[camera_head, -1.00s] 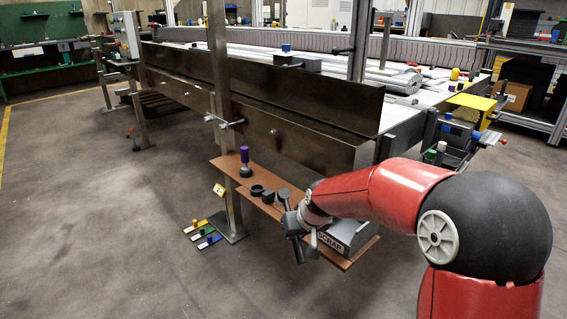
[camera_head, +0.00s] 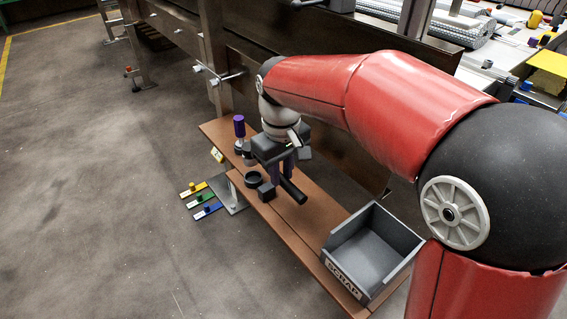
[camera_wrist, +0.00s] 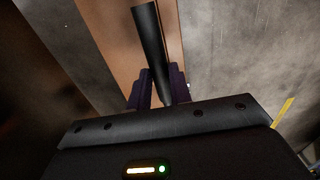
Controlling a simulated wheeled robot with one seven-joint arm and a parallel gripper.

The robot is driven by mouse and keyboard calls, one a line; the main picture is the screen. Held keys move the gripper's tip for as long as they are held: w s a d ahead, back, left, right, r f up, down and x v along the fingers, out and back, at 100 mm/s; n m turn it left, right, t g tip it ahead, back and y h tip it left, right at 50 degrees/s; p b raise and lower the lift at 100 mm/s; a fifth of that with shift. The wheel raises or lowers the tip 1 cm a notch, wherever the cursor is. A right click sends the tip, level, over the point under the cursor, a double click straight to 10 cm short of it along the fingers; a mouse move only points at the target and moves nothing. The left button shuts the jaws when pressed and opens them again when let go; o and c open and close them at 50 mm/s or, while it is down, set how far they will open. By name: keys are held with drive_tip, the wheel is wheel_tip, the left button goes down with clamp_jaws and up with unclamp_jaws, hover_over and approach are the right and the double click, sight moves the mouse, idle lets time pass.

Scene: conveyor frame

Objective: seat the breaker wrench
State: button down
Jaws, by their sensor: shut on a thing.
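A dark rod-like tool, probably the breaker wrench (camera_head: 293,190), is held by my gripper (camera_head: 283,168) above the brown shelf. In the wrist view the wrench (camera_wrist: 150,45) runs as a dark bar between the fingers of my gripper (camera_wrist: 155,85). Its far end reaches over the brown board; its near end is hidden by the gripper body. A dark ring-shaped holder (camera_head: 252,179) and a small dark block (camera_head: 266,192) are on the shelf, just left of the wrench. I cannot tell whether the wrench touches anything.
The brown shelf (camera_head: 318,222) runs along the conveyor frame. A purple-handled tool (camera_head: 239,127) stands upright at its left end. A grey open bin marked SCRAP (camera_head: 345,271) sits at its right end. Coloured tags (camera_head: 204,200) lie on the floor to the left.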

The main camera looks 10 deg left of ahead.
drive_tip(key=shift+s+d+r+p, duration=0.1)
drive_tip(key=shift+r+p, duration=0.35)
drive_tip(key=shift+p, duration=0.05)
drive_tip(key=shift+f+b, duration=1.5)
drive_tip(key=shift+f, duration=1)
drive_tip(key=shift+f+b, duration=0.5)
drive_tip(key=shift+f, duration=0.9)
drive_tip(key=c, duration=1.2)
unclamp_jaws()
